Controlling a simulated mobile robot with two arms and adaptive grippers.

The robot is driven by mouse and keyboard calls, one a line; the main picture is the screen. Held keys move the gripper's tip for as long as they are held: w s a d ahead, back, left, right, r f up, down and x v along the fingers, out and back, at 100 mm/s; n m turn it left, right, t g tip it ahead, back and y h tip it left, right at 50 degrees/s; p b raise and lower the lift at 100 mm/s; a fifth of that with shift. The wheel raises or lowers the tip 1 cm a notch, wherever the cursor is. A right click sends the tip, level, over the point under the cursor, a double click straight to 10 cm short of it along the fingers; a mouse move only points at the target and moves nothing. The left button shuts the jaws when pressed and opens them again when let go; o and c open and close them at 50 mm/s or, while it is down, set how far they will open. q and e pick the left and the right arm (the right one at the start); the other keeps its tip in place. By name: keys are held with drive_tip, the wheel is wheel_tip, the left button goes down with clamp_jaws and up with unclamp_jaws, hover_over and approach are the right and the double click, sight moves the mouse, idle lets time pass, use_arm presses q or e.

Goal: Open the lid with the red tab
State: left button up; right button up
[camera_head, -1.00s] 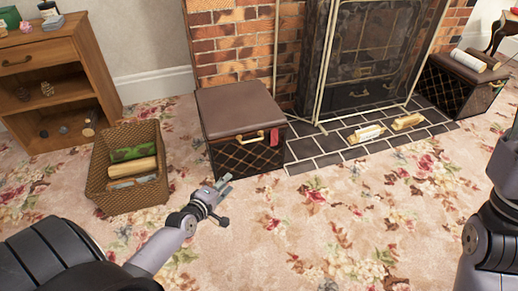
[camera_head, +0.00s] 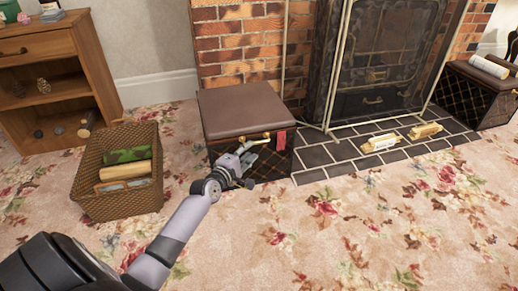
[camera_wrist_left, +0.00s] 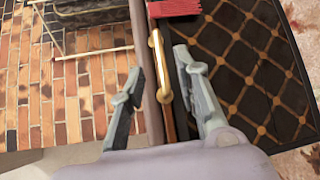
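A dark box with a gold lattice front stands by the hearth, its brown padded lid (camera_head: 240,108) down. The red tab (camera_head: 280,140) hangs from the lid's front edge, right of a gold handle (camera_head: 266,136). In the left wrist view the red tab (camera_wrist_left: 174,8) is at the top and the gold handle (camera_wrist_left: 158,65) runs below it. My left gripper (camera_head: 250,155) is at the box's front, by the handle. In the wrist view my left gripper (camera_wrist_left: 158,65) is open, with the handle appearing between its fingers; contact is unclear. My right gripper is not in view.
A wicker basket (camera_head: 118,203) with rolled items stands left of the box. A wooden shelf unit (camera_head: 45,75) is at far left. Split logs (camera_head: 381,143) lie on the tiled hearth. A second box (camera_head: 462,98) stands at right. The carpet in front is clear.

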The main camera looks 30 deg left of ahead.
sight(259, 143)
use_arm(q)
drive_tip(key=shift+w+a+f+b, duration=0.1)
drive_tip(key=shift+w+f+b, duration=0.1)
drive_tip(key=shift+w+b, duration=0.75)
drive_tip(key=shift+w+a+f+b, duration=0.15)
drive_tip(key=shift+w+b, duration=0.15)
drive_tip(key=shift+w, duration=1.2)
drive_tip(key=shift+w+a+f+b, duration=0.1)
drive_tip(key=shift+w+f+b, duration=0.1)
drive_tip(key=shift+w+b, duration=0.75)
drive_tip(key=shift+w+p, duration=0.3)
drive_tip(key=shift+d, duration=0.1)
clamp_jaws()
